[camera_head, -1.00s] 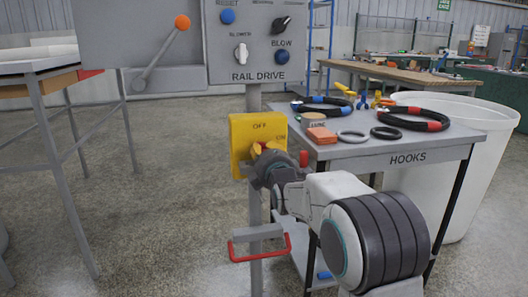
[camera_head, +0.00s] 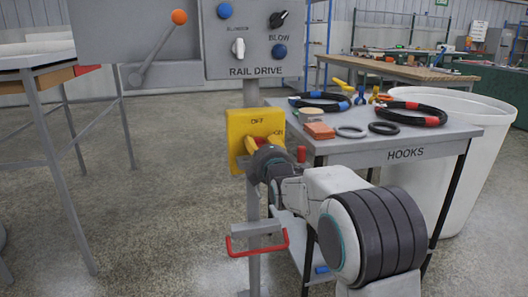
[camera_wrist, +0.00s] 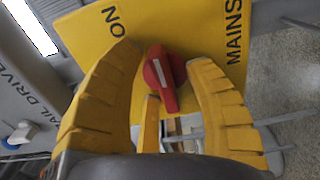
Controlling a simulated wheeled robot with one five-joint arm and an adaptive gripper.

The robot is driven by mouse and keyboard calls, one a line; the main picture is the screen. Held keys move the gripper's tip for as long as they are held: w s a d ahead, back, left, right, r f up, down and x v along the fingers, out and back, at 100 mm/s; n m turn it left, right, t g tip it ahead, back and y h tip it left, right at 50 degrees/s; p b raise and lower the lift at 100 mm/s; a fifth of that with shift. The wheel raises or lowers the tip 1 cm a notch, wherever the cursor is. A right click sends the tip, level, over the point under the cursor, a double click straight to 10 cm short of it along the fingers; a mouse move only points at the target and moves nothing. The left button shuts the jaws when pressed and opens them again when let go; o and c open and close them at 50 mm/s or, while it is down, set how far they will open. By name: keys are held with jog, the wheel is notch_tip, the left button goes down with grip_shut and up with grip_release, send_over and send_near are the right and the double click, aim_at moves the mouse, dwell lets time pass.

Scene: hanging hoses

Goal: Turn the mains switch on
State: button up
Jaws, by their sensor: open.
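My gripper (camera_wrist: 165,65) is open, with fingers either side of the knob and a gap visible at the right. In the head view, my gripper (camera_head: 260,146) is right at the front of the box and partly hides the knob.
A grey panel (camera_head: 255,52) marked RAIL DRIVE hangs above the switch, with an orange-tipped lever (camera_head: 160,45) beside it. A red handle (camera_head: 258,250) sticks out below. A HOOKS table (camera_head: 400,153) with hoses and rings stands close at right, by a white bin (camera_head: 475,170).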

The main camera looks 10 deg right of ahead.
jog(key=s, duration=1.2)
jog(key=shift+r, duration=0.1)
